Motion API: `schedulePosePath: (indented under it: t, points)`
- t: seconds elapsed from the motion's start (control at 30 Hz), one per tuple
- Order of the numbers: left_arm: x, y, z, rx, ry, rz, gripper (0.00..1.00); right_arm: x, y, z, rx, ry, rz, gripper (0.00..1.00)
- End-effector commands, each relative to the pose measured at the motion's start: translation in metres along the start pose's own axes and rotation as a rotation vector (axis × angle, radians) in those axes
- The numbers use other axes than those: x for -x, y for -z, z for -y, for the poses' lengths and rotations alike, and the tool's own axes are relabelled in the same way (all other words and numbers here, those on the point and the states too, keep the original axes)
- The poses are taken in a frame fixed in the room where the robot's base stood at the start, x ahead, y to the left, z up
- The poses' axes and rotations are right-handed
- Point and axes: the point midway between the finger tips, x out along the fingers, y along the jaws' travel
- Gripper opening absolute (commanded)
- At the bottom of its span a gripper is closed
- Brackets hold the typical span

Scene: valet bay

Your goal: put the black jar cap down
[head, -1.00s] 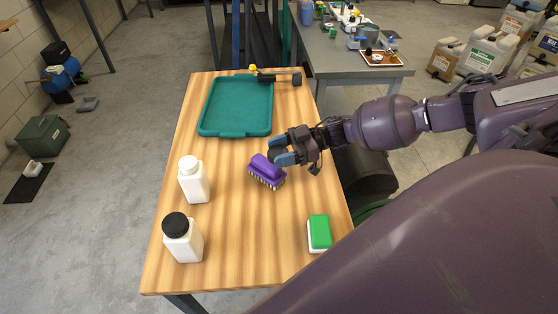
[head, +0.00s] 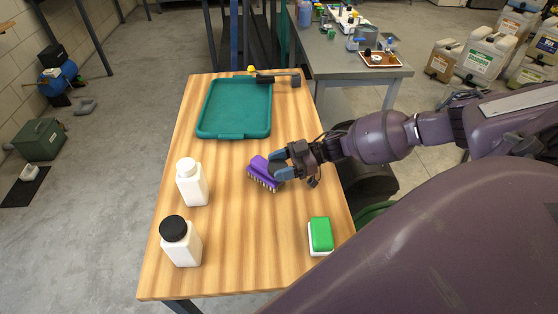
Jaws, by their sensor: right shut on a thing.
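My right gripper (head: 279,166) is shut on a small dark round thing, which looks like the black jar cap (head: 273,169); the fingers hide most of it. It is low over the wooden table, right beside the purple brush (head: 264,174). I cannot tell whether the cap touches the table or the brush. A white jar (head: 192,186) with a bare white top stands at the left. A second white jar (head: 182,246) with a black cap on it stands nearer. My left gripper is not in view.
A teal tray (head: 236,134) lies empty at the table's far end, with a black tool with a yellow end (head: 277,79) behind it. A green and white sponge (head: 320,236) lies near the right edge. The table's middle front is clear.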

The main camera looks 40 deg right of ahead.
Motion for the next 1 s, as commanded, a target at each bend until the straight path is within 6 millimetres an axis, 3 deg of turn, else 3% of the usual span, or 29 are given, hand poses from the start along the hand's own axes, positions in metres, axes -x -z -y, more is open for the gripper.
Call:
schedulePosePath:
  t: [0.23,0.27,0.43,0.7,0.87,1.0]
  points:
    - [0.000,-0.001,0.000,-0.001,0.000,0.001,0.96,-0.001,-0.006,0.001,0.000,0.000,0.002,0.28]
    - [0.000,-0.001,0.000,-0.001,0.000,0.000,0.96,-0.001,-0.007,0.001,-0.001,0.000,0.003,0.58]
    - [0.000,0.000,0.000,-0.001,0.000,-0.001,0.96,-0.001,-0.008,0.002,-0.002,0.000,0.004,0.82]
    - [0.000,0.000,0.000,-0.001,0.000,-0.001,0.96,-0.002,-0.009,0.003,-0.005,0.001,0.005,0.82]
    - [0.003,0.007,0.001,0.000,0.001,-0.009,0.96,0.000,0.004,0.003,-0.003,0.002,0.004,0.82]
    - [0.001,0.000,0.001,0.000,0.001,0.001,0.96,0.023,0.002,0.002,-0.005,-0.002,0.007,0.82]
